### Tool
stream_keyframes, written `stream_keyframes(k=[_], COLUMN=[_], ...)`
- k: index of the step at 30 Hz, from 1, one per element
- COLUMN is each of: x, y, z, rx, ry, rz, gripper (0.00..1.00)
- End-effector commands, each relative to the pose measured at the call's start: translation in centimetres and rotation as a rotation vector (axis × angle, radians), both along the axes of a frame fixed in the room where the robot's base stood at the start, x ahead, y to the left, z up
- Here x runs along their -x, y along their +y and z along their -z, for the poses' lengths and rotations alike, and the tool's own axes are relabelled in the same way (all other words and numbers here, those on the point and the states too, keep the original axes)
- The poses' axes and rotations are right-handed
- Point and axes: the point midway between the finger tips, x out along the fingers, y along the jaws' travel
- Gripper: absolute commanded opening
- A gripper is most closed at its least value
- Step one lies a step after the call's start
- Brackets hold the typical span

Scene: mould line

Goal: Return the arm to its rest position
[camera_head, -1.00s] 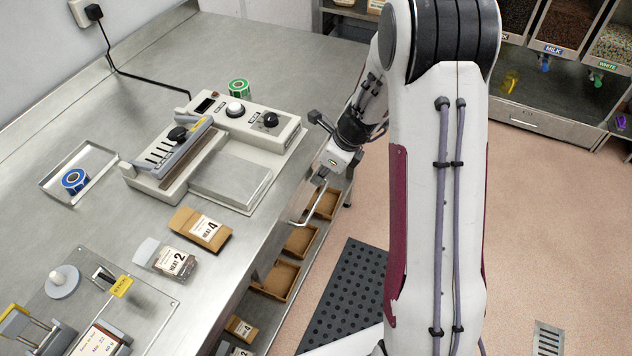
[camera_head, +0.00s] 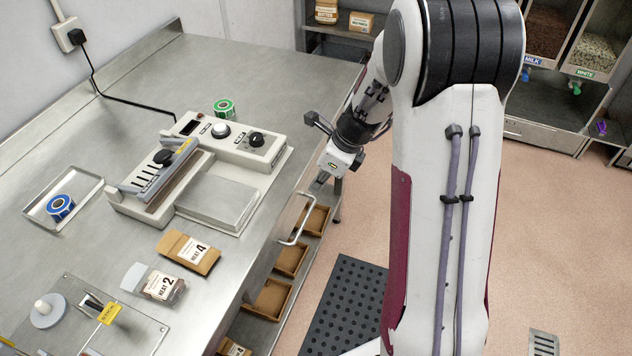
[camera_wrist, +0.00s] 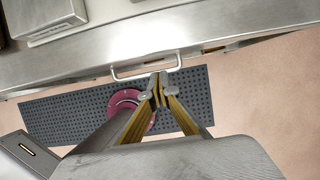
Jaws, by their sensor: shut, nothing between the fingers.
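My arm stands in the right half of the head view, its forearm reaching down beside the bench edge. My gripper (camera_wrist: 158,92) shows in the wrist view with its fingertips together and nothing between them. It points down, over the floor mat beside the bench's front edge. In the head view only the wrist and the top of the gripper (camera_head: 327,172) show clearly, just right of the bench edge; the fingers are too small to make out. A bent metal handle (camera_head: 299,222) on the bench front is close by, and it also shows in the wrist view (camera_wrist: 146,72).
The steel bench (camera_head: 287,85) carries a heat sealer (camera_head: 235,144), packets marked HEAT 4 (camera_head: 187,252) and HEAT 2 (camera_head: 160,286), and a tray (camera_head: 88,188) with a blue roll (camera_head: 61,207). Wooden bins (camera_head: 292,259) sit under the bench edge. A dark perforated mat (camera_head: 345,300) lies on open floor.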

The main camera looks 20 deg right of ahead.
Motion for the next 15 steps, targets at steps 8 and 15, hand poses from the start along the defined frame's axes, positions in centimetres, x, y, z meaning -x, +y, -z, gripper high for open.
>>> stream_keyframes(k=[8, 15], x=[-0.01, 0.10], y=[0.01, 0.11], z=[0.03, 0.03], rx=[0.001, 0.016], ry=[-0.001, -0.016], rz=[-0.002, -0.074], gripper=[0.00, 0.00])
